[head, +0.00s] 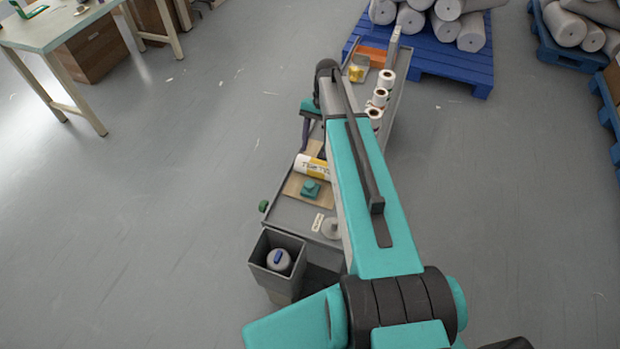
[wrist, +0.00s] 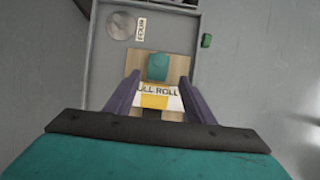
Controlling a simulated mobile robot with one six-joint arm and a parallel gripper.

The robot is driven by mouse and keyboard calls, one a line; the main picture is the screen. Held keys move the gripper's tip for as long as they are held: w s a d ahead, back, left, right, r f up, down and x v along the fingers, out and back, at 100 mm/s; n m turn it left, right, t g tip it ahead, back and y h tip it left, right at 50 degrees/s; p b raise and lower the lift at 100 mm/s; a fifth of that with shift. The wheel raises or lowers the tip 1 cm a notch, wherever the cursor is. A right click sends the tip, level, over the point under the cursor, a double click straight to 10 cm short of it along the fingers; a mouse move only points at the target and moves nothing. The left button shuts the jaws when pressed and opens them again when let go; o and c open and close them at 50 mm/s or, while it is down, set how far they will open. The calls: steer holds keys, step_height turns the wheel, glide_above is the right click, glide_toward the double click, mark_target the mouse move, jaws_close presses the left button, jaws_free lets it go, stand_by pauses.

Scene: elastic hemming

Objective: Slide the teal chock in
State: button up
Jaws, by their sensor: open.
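The teal chock (head: 311,188) sits on a tan board (head: 293,185) on the grey cart top, close beside a white roll (head: 307,164) with a yellow label. In the wrist view the chock (wrist: 158,66) is just beyond the roll (wrist: 172,101); I cannot tell if they touch. My gripper (wrist: 160,100) is open, its purple fingers on either side of the roll's labelled part in that view. Whether they are above it or down around it is unclear. In the head view my arm hides part of the roll and most of the gripper.
The cart (head: 283,212) also carries a disc (head: 331,228), a small label (head: 318,222), several white rolls (head: 380,97) and a yellow-topped jar (head: 357,68). A green knob (head: 263,206) is on its left edge. A grey bin (head: 262,268) holding a bottle hangs at the near end.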

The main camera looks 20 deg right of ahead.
mark_target(310, 183)
steer(key=shift+p+x, duration=1.55)
steer(key=shift+x, duration=5.35)
jaws_close()
